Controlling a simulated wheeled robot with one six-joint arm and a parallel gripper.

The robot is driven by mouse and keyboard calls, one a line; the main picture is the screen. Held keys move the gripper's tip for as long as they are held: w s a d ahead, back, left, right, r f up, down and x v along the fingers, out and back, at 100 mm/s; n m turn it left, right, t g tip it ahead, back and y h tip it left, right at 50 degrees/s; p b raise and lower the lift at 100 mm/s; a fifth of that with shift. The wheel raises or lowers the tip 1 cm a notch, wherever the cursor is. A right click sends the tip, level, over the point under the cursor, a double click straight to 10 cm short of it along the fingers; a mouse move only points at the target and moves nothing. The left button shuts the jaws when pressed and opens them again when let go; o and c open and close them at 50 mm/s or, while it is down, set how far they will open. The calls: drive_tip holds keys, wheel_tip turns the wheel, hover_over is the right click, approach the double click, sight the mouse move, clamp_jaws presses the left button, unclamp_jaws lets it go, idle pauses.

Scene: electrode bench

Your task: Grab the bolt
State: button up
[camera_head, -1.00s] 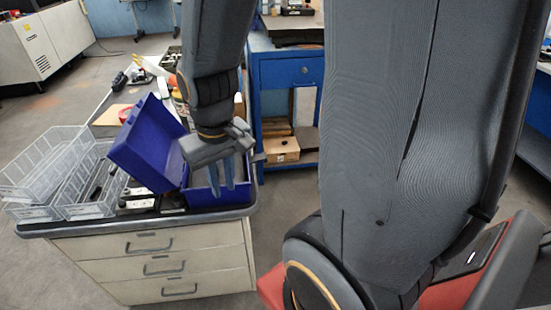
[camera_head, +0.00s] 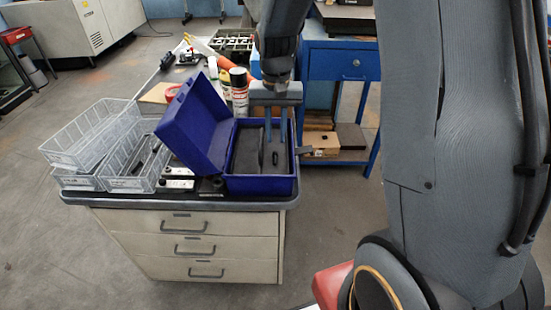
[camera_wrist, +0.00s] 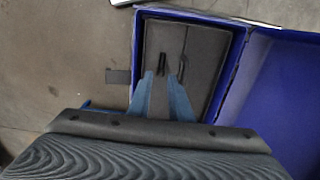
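An open blue case (camera_head: 262,186) stands on the cabinet top, its lid tilted up to the left. It also shows in the wrist view (camera_wrist: 141,40). Grey foam with dark marks lines it. A small dark elongated shape in the foam (camera_wrist: 161,64) looks like the bolt, but I cannot tell it surely from a slot. My gripper (camera_head: 276,143) points down over the case, its two blue fingers apart with nothing visible between them. In the wrist view the fingertips (camera_wrist: 161,76) are just below the dark shape in the picture. I cannot tell their height above the foam.
The raised case lid (camera_head: 197,125) is close to the left of my gripper. Clear wire-like bins (camera_head: 92,140) stand left on the cabinet. Spray cans (camera_head: 239,92) stand behind the case. A blue workbench (camera_head: 342,66) is behind to the right.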

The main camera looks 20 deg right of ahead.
sight(275, 157)
drive_tip(key=shift+s+a+f+p, duration=0.15)
drive_tip(key=shift+f+p, duration=0.3)
drive_tip(key=shift+f, duration=1.25)
drive_tip(key=shift+s+a+f+p, duration=0.1)
drive_tip(key=shift+f+p, duration=0.3)
drive_tip(key=shift+f, duration=1.25)
clamp_jaws()
